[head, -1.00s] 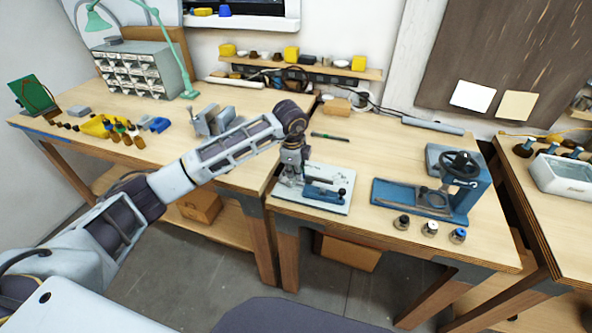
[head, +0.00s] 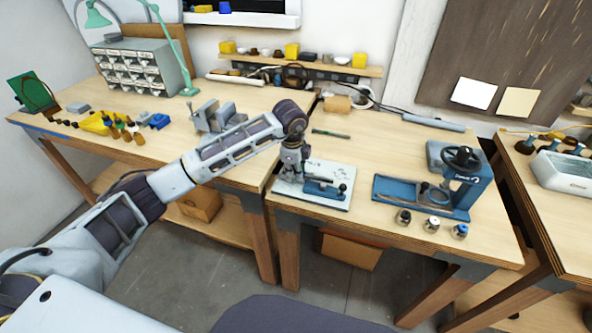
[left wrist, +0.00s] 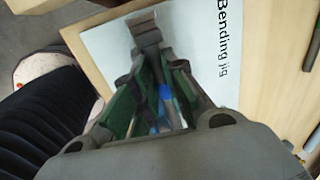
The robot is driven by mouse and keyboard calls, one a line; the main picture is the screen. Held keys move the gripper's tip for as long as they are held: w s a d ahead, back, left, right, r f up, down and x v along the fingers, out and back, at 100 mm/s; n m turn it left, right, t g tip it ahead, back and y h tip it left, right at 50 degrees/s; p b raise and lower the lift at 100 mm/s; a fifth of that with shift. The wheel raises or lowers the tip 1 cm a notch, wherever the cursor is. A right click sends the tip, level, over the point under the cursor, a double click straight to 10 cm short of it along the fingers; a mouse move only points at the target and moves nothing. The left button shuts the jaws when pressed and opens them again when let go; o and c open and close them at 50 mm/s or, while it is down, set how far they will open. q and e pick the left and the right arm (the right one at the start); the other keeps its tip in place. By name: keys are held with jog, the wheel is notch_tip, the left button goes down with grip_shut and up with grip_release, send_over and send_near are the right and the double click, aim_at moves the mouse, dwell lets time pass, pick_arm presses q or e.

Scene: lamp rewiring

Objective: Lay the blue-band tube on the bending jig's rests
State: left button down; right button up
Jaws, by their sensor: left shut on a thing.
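The bending jig is a white plate (head: 335,199) with a blue fixture (head: 325,189) and a dark-knobbed lever, near the front left of the middle table. My left gripper (head: 290,176) is low over the plate's left part, beside the blue fixture. In the left wrist view the gripper (left wrist: 160,85) is shut with its green pads around a narrow piece with blue on it, which I take as the blue-band tube (left wrist: 165,90). Most of the tube is hidden by the fingers. I cannot tell whether it touches the rests. My right gripper is not in view.
A blue press (head: 455,185) stands right of the jig, with several small knobbed pieces (head: 431,224) in front. A dark green rod (head: 331,134) lies behind the jig. A grey vise (head: 215,117) stands on the left table. Bare wood lies between the jig and the press.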

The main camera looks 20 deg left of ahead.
pick_arm(q)
jog(key=shift+s+f, duration=0.3)
jog(key=shift+f, duration=0.35)
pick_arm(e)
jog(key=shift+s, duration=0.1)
pick_arm(q)
jog(key=c, duration=1.4)
grip_release()
jog(key=shift+o, duration=0.2)
jog(key=shift+w+f, duration=0.15)
jog(key=shift+w, duration=0.15)
jog(key=shift+r, duration=0.35)
jog(key=shift+v, duration=0.8)
jog(key=v, duration=1)
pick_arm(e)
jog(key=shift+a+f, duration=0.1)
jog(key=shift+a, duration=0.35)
pick_arm(q)
jog(key=shift+r, duration=0.1)
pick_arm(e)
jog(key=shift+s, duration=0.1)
